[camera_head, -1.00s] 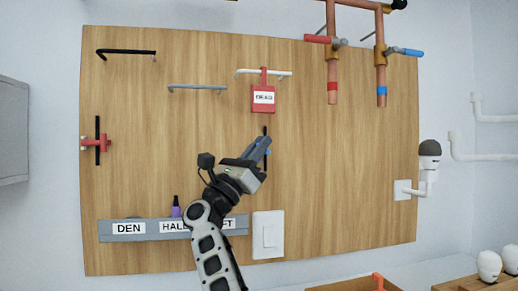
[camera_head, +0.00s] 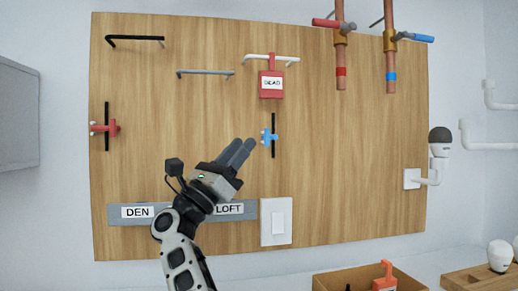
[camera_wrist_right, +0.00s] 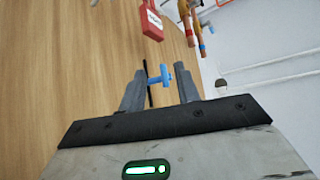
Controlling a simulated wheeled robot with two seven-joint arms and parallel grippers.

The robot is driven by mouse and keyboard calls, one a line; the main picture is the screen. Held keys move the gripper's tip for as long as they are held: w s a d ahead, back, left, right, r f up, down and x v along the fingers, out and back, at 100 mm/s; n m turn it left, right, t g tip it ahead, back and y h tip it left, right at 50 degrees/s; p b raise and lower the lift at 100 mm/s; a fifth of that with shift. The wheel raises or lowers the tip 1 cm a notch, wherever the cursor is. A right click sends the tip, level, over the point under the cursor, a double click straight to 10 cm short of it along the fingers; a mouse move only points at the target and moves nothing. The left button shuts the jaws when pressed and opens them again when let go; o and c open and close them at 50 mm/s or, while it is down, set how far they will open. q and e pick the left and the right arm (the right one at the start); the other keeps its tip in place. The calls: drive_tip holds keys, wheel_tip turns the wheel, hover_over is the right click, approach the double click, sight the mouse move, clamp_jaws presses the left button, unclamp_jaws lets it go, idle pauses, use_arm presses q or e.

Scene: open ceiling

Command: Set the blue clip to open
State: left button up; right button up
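The blue clip (camera_head: 268,137) sits on a thin vertical black rod (camera_head: 274,121) on the wooden board, below the red DEAD tag. It also shows in the right wrist view (camera_wrist_right: 160,76), ahead of and between the fingertips. Its blue bar lies across the rod. My right gripper (camera_head: 243,149) is just left of and below the clip in the head view, apart from it. Its two fingers (camera_wrist_right: 161,88) are spread with nothing between them. My left gripper is not in view.
A red clip (camera_head: 105,128) is on another rod at the board's left. The red DEAD tag (camera_head: 271,84) hangs above. A label rail (camera_head: 175,219) and a white switch (camera_head: 276,222) are below. Copper pipes (camera_head: 340,60) with valves are at the upper right.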

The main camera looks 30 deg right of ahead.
drive_tip(key=s+a, duration=0.1)
drive_tip(key=a, duration=0.7)
drive_tip(key=shift+b, duration=0.4)
drive_tip(key=shift+s, duration=0.1)
